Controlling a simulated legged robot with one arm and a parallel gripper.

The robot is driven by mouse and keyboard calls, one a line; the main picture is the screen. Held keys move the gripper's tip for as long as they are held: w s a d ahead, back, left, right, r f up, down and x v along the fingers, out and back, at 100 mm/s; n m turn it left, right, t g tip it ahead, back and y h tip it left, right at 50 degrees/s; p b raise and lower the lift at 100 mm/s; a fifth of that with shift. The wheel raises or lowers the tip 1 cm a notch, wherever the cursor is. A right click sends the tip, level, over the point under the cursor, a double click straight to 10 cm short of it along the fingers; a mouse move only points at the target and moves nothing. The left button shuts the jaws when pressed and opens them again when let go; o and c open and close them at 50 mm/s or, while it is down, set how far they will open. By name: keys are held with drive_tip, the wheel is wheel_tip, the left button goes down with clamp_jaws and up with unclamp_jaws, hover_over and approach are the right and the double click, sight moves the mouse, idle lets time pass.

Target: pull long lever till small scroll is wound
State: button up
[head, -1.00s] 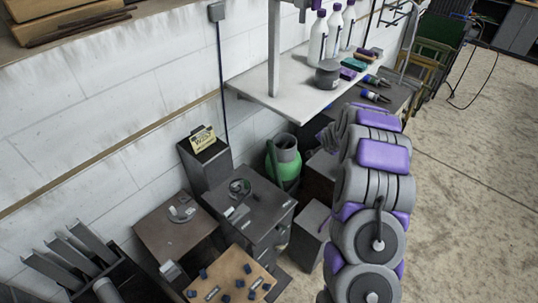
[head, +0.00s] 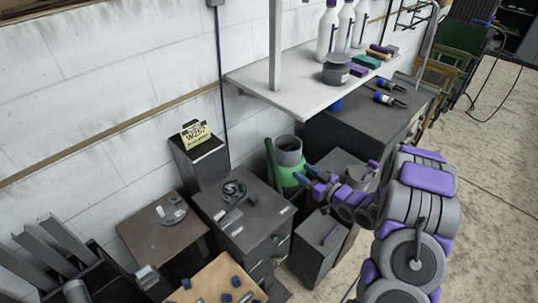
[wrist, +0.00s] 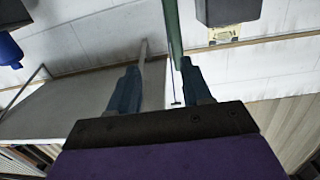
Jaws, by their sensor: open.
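A long green bar (head: 271,161), likely the long lever, stands upright just left of the green canister with a grey top (head: 289,152). In the wrist view a green bar (wrist: 174,35) comes down from the top edge toward the space between my fingers. My gripper (head: 309,179) is to the right of the bar, in front of the canister. In the wrist view its blue fingers (wrist: 160,90) are apart, with nothing held. Dark curled parts (head: 235,190) lie on a dark cabinet to the left. I cannot tell whether they are the small scroll.
A white shelf (head: 300,97) with bottles and a grey pot juts from the wall above. Dark cabinets (head: 262,225) and a grey box (head: 318,245) stand below. A yellow card (head: 196,132) rests on a dark pedestal. Open floor (head: 480,220) lies at the right.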

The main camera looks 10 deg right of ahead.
sight(267, 151)
drive_tip(key=shift+n+y, duration=0.5)
drive_tip(key=shift+y, duration=0.1)
drive_tip(key=b+x, duration=0.1)
drive_tip(key=x, duration=0.4)
drive_tip(key=a+b+x, duration=0.1)
drive_tip(key=x, duration=0.5)
drive_tip(key=s+r+b+x, duration=0.1)
drive_tip(key=x, duration=0.5)
drive_tip(key=shift+a, duration=0.25)
drive_tip(key=shift+s, duration=0.1)
clamp_jaws()
